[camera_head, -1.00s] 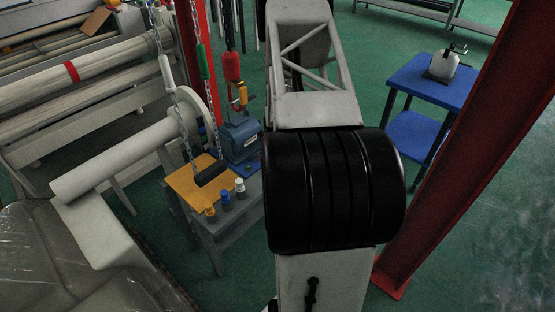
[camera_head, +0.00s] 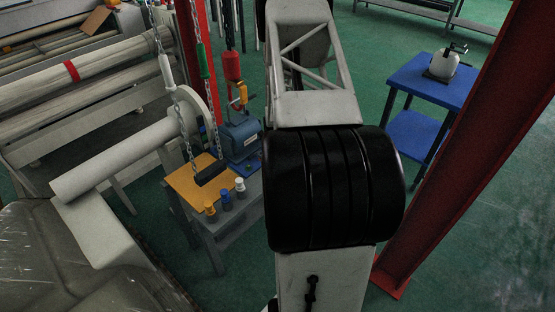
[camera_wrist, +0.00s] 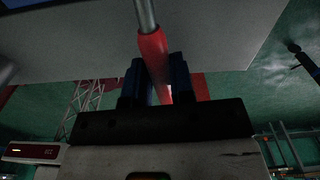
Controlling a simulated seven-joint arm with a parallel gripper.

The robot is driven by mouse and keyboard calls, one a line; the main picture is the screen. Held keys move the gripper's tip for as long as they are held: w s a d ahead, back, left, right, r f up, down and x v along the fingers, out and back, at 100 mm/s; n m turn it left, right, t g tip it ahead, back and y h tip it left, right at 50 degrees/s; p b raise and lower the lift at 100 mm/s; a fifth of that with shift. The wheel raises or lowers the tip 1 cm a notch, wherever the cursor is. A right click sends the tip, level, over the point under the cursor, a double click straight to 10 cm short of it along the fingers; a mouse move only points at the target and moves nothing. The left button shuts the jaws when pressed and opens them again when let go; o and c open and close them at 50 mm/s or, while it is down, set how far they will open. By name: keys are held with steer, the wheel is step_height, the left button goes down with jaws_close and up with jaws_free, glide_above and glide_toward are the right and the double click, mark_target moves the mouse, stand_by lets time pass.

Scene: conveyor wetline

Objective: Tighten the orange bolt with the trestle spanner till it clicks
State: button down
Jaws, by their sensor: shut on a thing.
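In the wrist view my gripper (camera_wrist: 157,82) is shut on the red handle of a tool (camera_wrist: 152,48). A bare metal shaft runs up from the handle out of the frame, so the tool's head is hidden and I cannot tell if it is the trestle spanner. In the head view my gripper is hidden behind my arm. A small orange-topped piece (camera_head: 210,208) stands at the front edge of a small bench, beside a blue one and a white one. I cannot tell whether it is the orange bolt.
The bench has a yellow top (camera_head: 188,187) and carries a blue machine (camera_head: 240,137). Chains (camera_head: 188,130) hang over it, one with a black bar (camera_head: 211,172). A pale roller (camera_head: 120,160) lies left. A red post (camera_head: 455,150) and a blue table (camera_head: 431,81) stand right.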

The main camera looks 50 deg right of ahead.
steer(key=shift+f, duration=0.9)
steer(key=c, duration=1.7)
jaws_free()
jaws_close()
steer(key=shift+a+m, duration=0.2)
steer(key=shift+m, duration=0.1)
steer(key=shift+a+m, duration=1)
steer(key=shift+m, duration=0.3)
steer(key=shift+w+a+m, duration=0.3)
steer(key=shift+a+m, duration=0.6)
steer(key=shift+m, duration=0.3)
steer(key=shift+a, duration=0.1)
steer(key=shift+s+d+n, duration=0.25)
steer(key=shift+d+n, duration=0.65)
steer(key=shift+n, duration=0.2)
steer(key=shift+r, duration=0.8)
